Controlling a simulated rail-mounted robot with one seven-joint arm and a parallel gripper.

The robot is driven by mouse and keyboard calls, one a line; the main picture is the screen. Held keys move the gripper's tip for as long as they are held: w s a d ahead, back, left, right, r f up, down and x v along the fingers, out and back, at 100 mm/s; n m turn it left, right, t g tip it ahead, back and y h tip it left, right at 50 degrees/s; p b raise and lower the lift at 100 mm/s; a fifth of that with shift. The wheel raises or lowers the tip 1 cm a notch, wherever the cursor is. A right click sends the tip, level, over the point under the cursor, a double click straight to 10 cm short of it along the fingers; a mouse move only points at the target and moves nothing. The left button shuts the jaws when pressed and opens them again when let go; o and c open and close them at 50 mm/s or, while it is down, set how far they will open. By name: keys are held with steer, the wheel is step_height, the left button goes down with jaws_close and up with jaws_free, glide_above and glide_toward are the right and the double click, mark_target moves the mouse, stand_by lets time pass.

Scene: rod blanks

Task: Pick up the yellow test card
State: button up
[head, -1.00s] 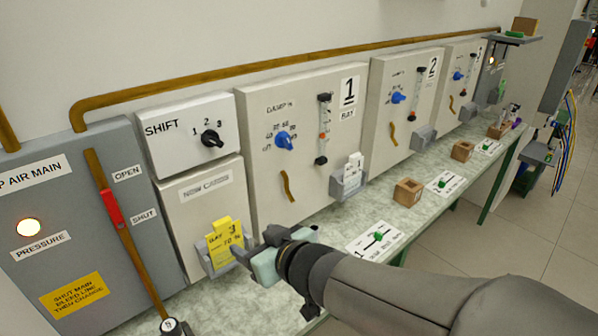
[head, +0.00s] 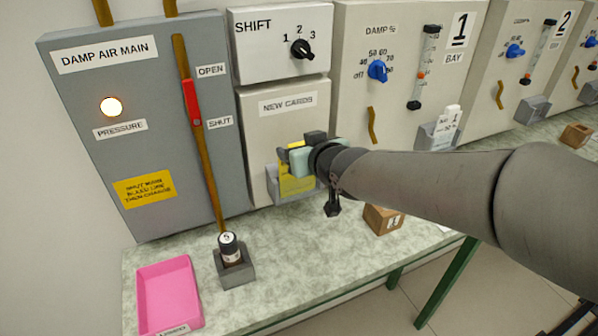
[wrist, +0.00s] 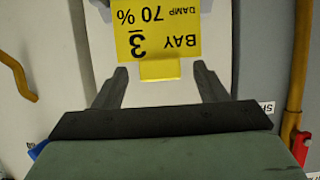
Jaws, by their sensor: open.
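The yellow test card (head: 296,185) stands in a grey holder (head: 292,197) on the front of the NEW CARDS panel. In the wrist view the card (wrist: 165,28) reads upside down as BAY 3, DAMP 70 %, with a plain yellow tab toward me. My gripper (head: 283,157) is in front of the card and hides part of it. In the wrist view my gripper (wrist: 160,74) is open, with one finger on each side of the tab. Gaps show between the fingers and the tab.
A pink tray (head: 168,292) and a dark-capped jar in a grey block (head: 233,262) sit at the bench's left. A brown box (head: 383,219) stands below my arm. A red lever (head: 192,102) is on the panel left of the card.

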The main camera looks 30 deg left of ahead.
steer(key=shift+x, duration=1.2)
steer(key=shift+c, duration=0.3)
steer(key=c, duration=1.3)
steer(key=shift+o, duration=0.2)
steer(key=shift+s+d+r, duration=0.1)
steer(key=shift+r, duration=0.05)
